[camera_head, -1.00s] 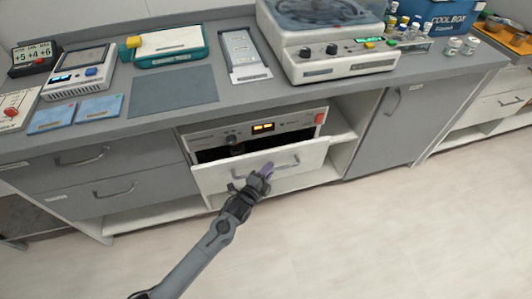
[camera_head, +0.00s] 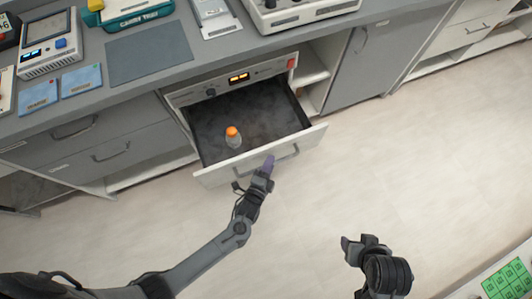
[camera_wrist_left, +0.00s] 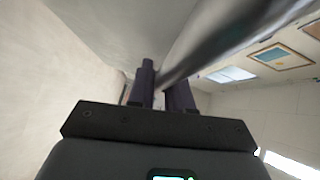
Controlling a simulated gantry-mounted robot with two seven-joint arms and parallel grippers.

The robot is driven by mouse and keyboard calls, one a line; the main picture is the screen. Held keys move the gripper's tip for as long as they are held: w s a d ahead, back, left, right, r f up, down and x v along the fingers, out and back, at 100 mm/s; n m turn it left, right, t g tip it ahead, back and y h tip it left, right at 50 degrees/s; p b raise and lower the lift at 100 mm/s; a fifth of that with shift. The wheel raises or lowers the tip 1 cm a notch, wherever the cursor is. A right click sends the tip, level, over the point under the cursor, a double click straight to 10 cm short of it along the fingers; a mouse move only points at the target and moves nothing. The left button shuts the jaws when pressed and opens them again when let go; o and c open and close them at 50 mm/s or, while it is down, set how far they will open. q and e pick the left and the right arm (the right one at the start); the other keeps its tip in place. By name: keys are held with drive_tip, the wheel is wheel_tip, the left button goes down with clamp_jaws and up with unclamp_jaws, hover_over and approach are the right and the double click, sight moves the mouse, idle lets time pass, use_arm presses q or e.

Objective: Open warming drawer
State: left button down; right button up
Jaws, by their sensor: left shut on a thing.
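The warming drawer (camera_head: 222,175) is pulled well out of its unit under the counter. Its dark interior is exposed, and a small bottle with an orange cap (camera_head: 233,138) stands inside. My left gripper (camera_head: 268,165) is shut on the drawer handle (camera_head: 290,153) at the middle of the white front. In the left wrist view, the handle bar (camera_wrist_left: 215,45) passes between the two dark fingers (camera_wrist_left: 162,88). My right gripper (camera_head: 358,244) hangs over the floor at the lower right, apart from the drawer; its jaw opening is unclear.
The unit's panel (camera_head: 238,78) has a lit display and a red button. The grey counter (camera_head: 105,100) above carries devices and blue packets (camera_head: 82,80). A grey cabinet door (camera_head: 365,65) is shut at the right. The floor (camera_head: 400,150) before the drawer is clear.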

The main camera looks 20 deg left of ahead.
use_arm(q)
drive_tip(key=shift+s+d, duration=0.15)
drive_tip(key=c, duration=1.1)
unclamp_jaws()
drive_tip(key=shift+c, duration=0.2)
drive_tip(key=s+a+r+p, duration=0.1)
drive_tip(key=s+p, duration=0.2)
drive_tip(key=s, duration=0.7)
drive_tip(key=shift+s+r, duration=0.25)
drive_tip(key=shift+s, duration=0.1)
